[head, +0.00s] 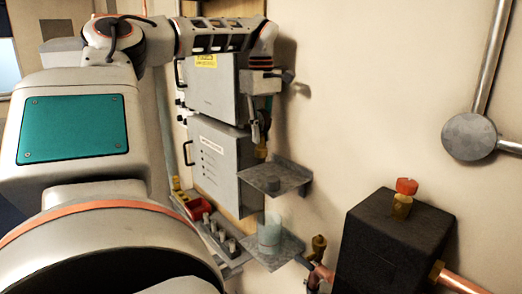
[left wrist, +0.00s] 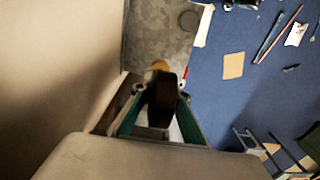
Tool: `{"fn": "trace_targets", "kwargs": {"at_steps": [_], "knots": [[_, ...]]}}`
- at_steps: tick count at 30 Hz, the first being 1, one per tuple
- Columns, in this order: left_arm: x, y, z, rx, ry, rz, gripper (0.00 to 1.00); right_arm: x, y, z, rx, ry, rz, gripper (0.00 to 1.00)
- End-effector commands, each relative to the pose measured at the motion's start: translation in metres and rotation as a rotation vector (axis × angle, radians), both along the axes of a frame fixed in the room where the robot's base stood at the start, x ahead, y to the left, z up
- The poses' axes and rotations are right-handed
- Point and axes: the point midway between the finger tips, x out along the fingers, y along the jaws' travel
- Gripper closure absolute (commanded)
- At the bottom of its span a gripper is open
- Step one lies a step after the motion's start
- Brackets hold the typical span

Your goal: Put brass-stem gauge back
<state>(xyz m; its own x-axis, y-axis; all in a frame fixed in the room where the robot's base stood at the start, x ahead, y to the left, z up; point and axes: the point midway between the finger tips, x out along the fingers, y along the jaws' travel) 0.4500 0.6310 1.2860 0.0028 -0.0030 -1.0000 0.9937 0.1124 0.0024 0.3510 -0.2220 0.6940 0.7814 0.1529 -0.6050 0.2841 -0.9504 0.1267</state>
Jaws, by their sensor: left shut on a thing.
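My left gripper (head: 259,128) hangs in front of the grey wall boxes. It is shut on the brass-stem gauge. In the left wrist view the gauge (left wrist: 162,100) is a dark, round body seen edge-on between the fingers, its brass stem (left wrist: 159,65) pointing away from the gripper. In the head view, the brass stem (head: 261,151) shows small below the fingers, above the upper grey shelf (head: 291,174). A small dark round piece (head: 271,184) is on that shelf. A brass fitting (head: 318,245) stands at a copper pipe lower right. My right gripper is not in view.
A lower shelf (head: 286,250) holds a clear cylinder (head: 269,232). A black block (head: 390,245) with a red-topped brass valve (head: 403,197) stands to the right. A red bin (head: 196,207) and several small upright pieces sit on a ledge to the left.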

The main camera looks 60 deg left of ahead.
Motion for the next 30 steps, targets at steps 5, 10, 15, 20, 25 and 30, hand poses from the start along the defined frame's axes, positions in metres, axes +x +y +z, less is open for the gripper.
{"fn": "trace_targets", "kwargs": {"at_steps": [5,10,15,20,25,30], "knots": [[0.0,0.0,-0.01,-0.001,-0.001,0.0,1.0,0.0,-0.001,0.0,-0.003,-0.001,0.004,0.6],[0.0,-0.001,-0.029,-0.003,0.0,-0.001,1.0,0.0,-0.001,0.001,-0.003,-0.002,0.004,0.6],[0.0,-0.001,-0.05,-0.002,-0.001,-0.001,1.0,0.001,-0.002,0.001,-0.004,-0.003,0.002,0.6],[0.0,0.0,-0.051,0.001,-0.002,0.0,1.0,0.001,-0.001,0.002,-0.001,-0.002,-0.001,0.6],[0.0,0.0,-0.052,0.0,-0.001,0.0,1.0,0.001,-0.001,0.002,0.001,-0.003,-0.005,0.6],[0.0,0.0,-0.054,0.0,0.0,0.001,0.68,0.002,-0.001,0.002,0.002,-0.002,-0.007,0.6]]}}
